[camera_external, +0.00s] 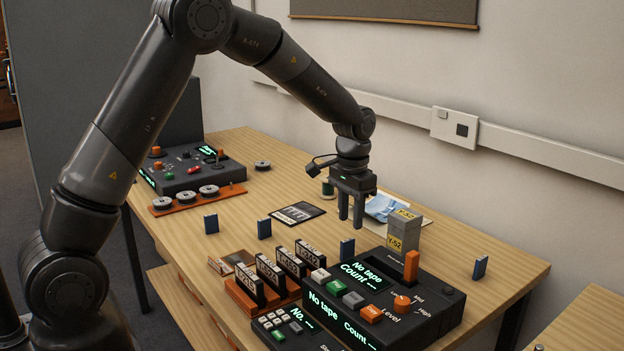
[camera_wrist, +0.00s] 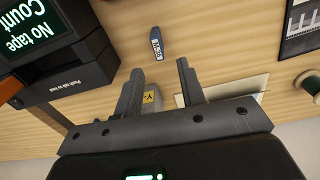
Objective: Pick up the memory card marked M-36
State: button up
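Several small blue cards stand upright on the wooden table in the external view: one at the left (camera_external: 211,223), one beside it (camera_external: 264,228), one near the middle (camera_external: 347,249) and one at the far right (camera_external: 480,267). Their markings are not readable there. My gripper (camera_external: 350,220) is open and empty, pointing down above the table, close to the middle card. In the wrist view one blue card (camera_wrist: 157,43) with a white label lies just beyond the gap between my fingertips (camera_wrist: 160,71), apart from them. Its label is too small to read surely.
A black tape console (camera_external: 385,290) with an orange lever stands near the middle card. A grey box marked Y-52 (camera_external: 404,232) is behind it. An orange rack (camera_external: 240,297) holds black cassettes. Another console (camera_external: 190,170) stands at the back left. Bare table surrounds the blue cards at left.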

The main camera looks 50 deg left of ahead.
aim_at(348, 240)
jog(key=f, duration=0.7)
jog(key=shift+s+d+f, duration=0.1)
jog(key=shift+s+f, duration=0.1)
jog(key=shift+s, duration=0.15)
jog(key=shift+c, duration=0.3)
grip_shut()
